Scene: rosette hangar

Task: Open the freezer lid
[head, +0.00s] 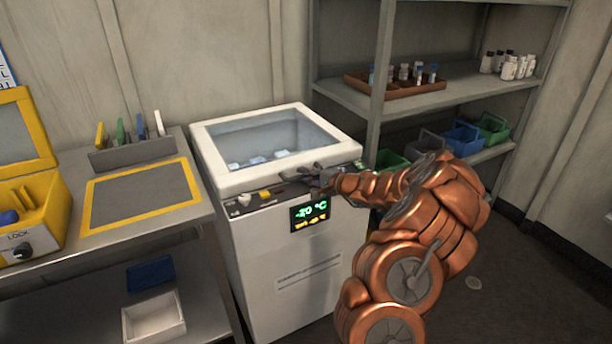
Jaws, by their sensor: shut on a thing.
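The white chest freezer (290,280) stands in the middle of the head view with a green "-20 °C" display on its front. Its lid (214,150) has a white frame and a glass pane, through which a few pale and blue items show. The lid looks down on the body. My gripper (312,177) is at the lid's front edge, shut on the dark lid handle (290,176). The fingers are small here, and my wrist comes in from the right, hiding the front right corner of the freezer.
A workbench (110,243) with a yellow-framed mat (140,195) and a yellow lock box (32,215) stands close on the left. A shelf rack (470,95) with a brown tray, bottles and coloured bins is behind on the right. Floor shows at the right.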

